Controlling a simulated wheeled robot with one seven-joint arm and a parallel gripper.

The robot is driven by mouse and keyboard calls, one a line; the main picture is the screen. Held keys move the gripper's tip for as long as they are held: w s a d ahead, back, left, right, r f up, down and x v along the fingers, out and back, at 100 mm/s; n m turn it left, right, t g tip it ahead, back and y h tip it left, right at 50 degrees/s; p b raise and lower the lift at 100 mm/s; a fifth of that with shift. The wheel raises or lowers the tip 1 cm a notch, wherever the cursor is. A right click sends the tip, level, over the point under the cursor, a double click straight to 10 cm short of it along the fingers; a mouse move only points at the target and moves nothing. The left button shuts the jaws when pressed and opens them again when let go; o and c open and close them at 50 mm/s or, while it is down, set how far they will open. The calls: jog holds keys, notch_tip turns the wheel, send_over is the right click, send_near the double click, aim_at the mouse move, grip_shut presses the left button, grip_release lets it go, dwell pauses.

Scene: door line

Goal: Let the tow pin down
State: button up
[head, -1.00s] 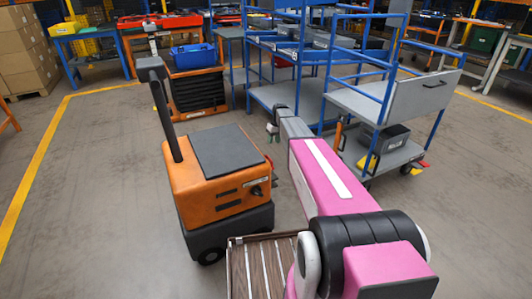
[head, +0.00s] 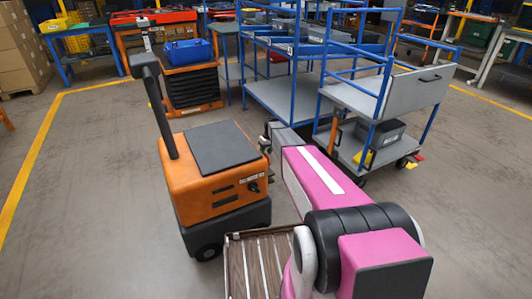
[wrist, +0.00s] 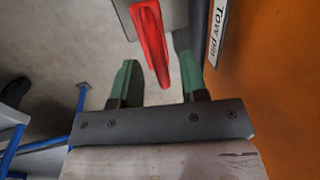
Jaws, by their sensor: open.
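The orange tow tug (head: 210,178) stands left of centre in the head view, with a dark post and a flat dark top. In the wrist view its orange side (wrist: 265,70) fills the right, with a label reading "Tow pin" (wrist: 216,30). The red tow pin handle (wrist: 148,32) points down the picture beside that label. My gripper (wrist: 158,58) is open, its two green fingers on either side of the red handle in the picture, with gaps visible. Contact cannot be told. In the head view, my gripper is at the tug's right side, mostly hidden; the handle is not clear there.
A blue-framed cart (head: 392,95) with a grey box stands close to the right of my arm. Another blue cart (head: 285,100) is behind. A rack with a blue bin (head: 188,52) stands behind the tug. Floor at the left (head: 80,200) is clear.

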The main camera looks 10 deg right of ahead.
grip_shut()
jog(key=shift+f, duration=4)
grip_release()
jog(key=shift+r, duration=0.1)
notch_tip(320, 180, up, 10)
jog(key=d, duration=0.2)
jog(key=shift+w+r, duration=0.2)
jog(key=shift+w, duration=0.15)
